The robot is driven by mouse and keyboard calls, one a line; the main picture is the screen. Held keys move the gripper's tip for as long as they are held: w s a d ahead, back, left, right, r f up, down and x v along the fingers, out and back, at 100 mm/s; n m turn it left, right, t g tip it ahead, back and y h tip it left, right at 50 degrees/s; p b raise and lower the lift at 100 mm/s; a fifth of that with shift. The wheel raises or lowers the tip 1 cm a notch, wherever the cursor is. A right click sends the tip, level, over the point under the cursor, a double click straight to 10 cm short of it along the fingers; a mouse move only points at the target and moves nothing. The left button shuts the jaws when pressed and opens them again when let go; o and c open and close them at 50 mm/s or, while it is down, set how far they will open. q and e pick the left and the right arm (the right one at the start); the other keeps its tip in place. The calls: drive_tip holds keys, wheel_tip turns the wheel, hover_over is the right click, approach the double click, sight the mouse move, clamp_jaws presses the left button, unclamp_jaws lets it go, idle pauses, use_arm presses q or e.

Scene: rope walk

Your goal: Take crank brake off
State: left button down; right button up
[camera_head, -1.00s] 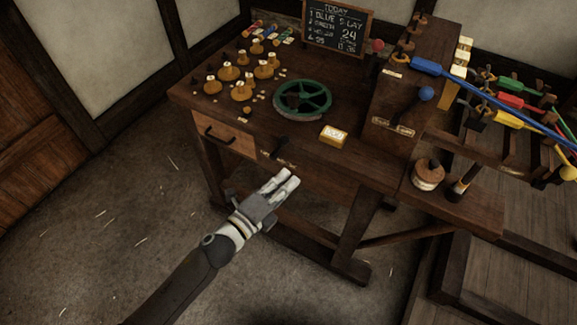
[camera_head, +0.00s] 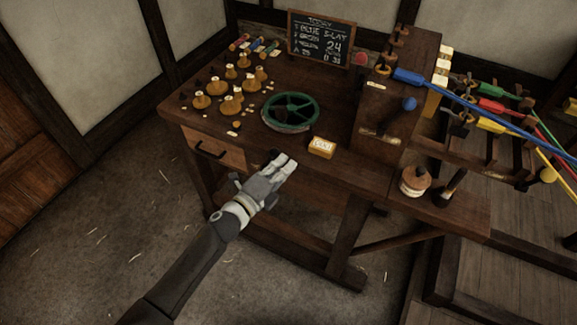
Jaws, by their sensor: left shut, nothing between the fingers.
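My left gripper (camera_head: 287,165) is shut and empty at the front edge of the workbench. A small dark lever (camera_head: 272,155) on the bench's front edge is right by its fingertips and partly hidden behind them. I cannot tell whether they touch. My right gripper is not in view.
A green handwheel (camera_head: 289,110) lies on the bench (camera_head: 330,175), left of a yellow-topped block (camera_head: 322,147). Several wooden pieces (camera_head: 231,104) stand at the left. A chalkboard (camera_head: 320,38) stands behind. Coloured strands (camera_head: 510,125) run off to the right.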

sight(270, 154)
use_arm(q)
drive_tip(key=shift+a+r, duration=0.1)
idle(0.3)
drive_tip(key=shift+w+a+r+n, duration=0.15)
drive_tip(key=shift+n, duration=0.25)
drive_tip(key=shift+a+r, duration=0.1)
drive_tip(key=shift+r, duration=0.05)
drive_tip(key=a+n, duration=0.1)
drive_tip(key=w+a+r+n, duration=0.1)
drive_tip(key=n, duration=0.2)
drive_tip(key=shift+w+a+r+t+p, duration=0.3)
drive_tip(key=shift+w+a+r, duration=0.05)
drive_tip(key=shift+a, duration=0.05)
drive_tip(key=shift+w+a+r+n+t+b, duration=0.1)
drive_tip(key=shift+w+a+n+t, duration=0.2)
drive_tip(key=shift+a+n, duration=0.4)
drive_tip(key=shift+w+a+r+n+t+b, duration=0.1)
drive_tip(key=shift+w+a+n, duration=0.35)
drive_tip(key=shift+n, duration=0.45)
drive_tip(key=shift+w+a+r+n+t+b, duration=0.1)
drive_tip(key=shift+w+a+n+t, duration=0.15)
drive_tip(key=shift+a+n, duration=0.5)
